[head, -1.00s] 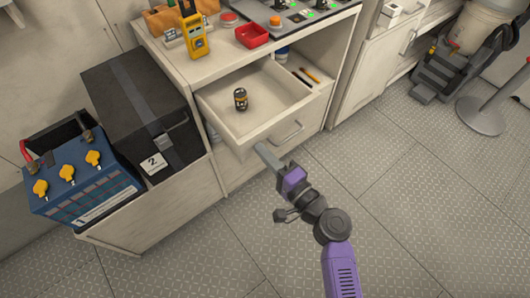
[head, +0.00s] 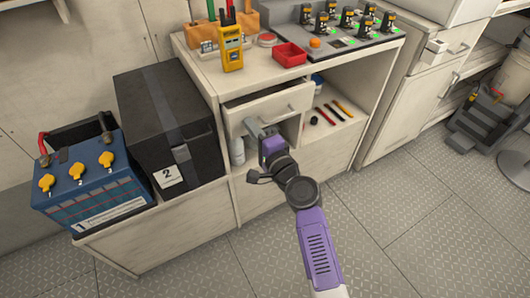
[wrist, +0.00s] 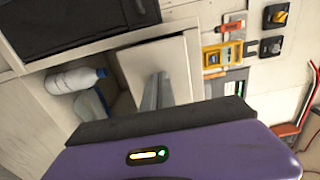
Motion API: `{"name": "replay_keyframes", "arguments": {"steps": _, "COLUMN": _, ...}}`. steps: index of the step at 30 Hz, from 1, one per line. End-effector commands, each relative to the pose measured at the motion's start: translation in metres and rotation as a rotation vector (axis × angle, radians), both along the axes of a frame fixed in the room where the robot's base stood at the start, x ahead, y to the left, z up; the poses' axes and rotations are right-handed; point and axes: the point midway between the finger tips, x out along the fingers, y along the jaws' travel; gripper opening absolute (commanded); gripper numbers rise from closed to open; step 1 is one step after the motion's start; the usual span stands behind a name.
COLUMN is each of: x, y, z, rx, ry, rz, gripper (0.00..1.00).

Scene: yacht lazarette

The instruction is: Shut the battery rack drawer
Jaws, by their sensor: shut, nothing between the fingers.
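The pale drawer (head: 268,110) under the workbench top is partly open, with a narrow strip of its inside showing above the front. Its bar handle (head: 293,109) is on the right part of the front. My gripper (head: 256,129) is shut and empty, with its tips at the lower left part of the drawer front. In the wrist view my fingers (wrist: 157,91) point at a pale panel (wrist: 155,60) that looks like the drawer front. Whether they touch it I cannot tell. The drawer's contents are hidden.
A blue battery (head: 95,180) and a black box marked 2 (head: 165,125) stand left of the drawer. A white bottle (head: 237,152) stands in the space below. An open shelf (head: 335,122) with small tools is to the right.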

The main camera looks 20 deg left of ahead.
Motion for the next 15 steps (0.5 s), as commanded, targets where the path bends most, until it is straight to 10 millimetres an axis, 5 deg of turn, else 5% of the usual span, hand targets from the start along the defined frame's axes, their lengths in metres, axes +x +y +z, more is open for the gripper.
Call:
{"name": "replay_keyframes", "arguments": {"steps": 6, "x": 0.021, "y": 0.027, "z": -0.003, "rx": 0.000, "ry": -0.001, "rz": 0.001, "gripper": 0.00}}
{"name": "replay_keyframes", "arguments": {"steps": 15, "x": 0.032, "y": 0.040, "z": 0.000, "rx": -0.001, "ry": -0.001, "rz": -0.001, "gripper": 0.00}}
